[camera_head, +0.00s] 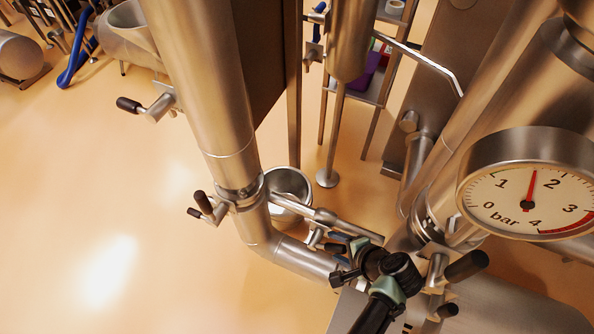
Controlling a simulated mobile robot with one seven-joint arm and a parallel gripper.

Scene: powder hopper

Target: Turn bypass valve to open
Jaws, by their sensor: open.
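No valve carries a readable label, so I cannot tell for sure which is the bypass valve. A small valve with a blue handle (334,247) sits by the thin cross pipe (325,216), just left of my arm. My black arm with pale green joint covers rises from the bottom edge. My gripper (345,277) appears as a small dark shape at its end, open, below the blue handle and in front of the lower pipe. I see nothing held in it. The arm covers part of the pipework, and whether the gripper touches anything is unclear.
Black-handled valves show on the left column (205,208), higher up at left (130,105) and right of my arm (466,265). A pressure gauge (527,205) reads about 1.6 bar. A metal bucket (289,184) stands behind the pipes. The floor at left is clear.

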